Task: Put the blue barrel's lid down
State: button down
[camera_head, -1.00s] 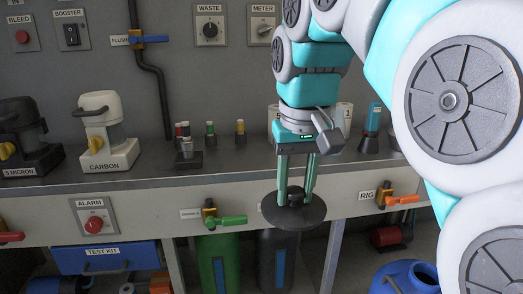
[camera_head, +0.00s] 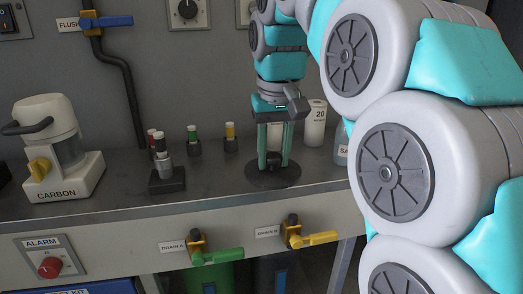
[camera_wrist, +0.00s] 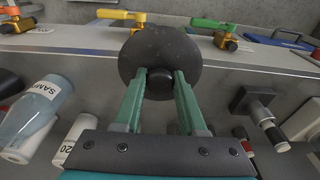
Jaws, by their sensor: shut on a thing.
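My gripper (camera_head: 273,160) is shut on the knob of a dark round lid (camera_head: 258,181), its two green fingers on either side of the knob. The lid is level, at the grey workbench top (camera_head: 218,182), near its front edge. I cannot tell whether it touches the bench or hangs just above it. In the wrist view the lid (camera_wrist: 160,48) shows as a black disc between my gripper's fingers (camera_wrist: 160,88), close to the bench edge.
A carbon filter (camera_head: 55,150) is far left. Green (camera_head: 218,256) and yellow (camera_head: 316,239) handles project from the bench front.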

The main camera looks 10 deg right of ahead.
jog(key=w, duration=0.6)
jog(key=w+d+f+p, duration=0.1)
jog(key=w, duration=0.2)
jog(key=shift+w, duration=0.15)
jog(key=shift+f, duration=1.75)
jog(key=shift+f, duration=0.15)
jog(key=shift+c, duration=2.4)
grip_release()
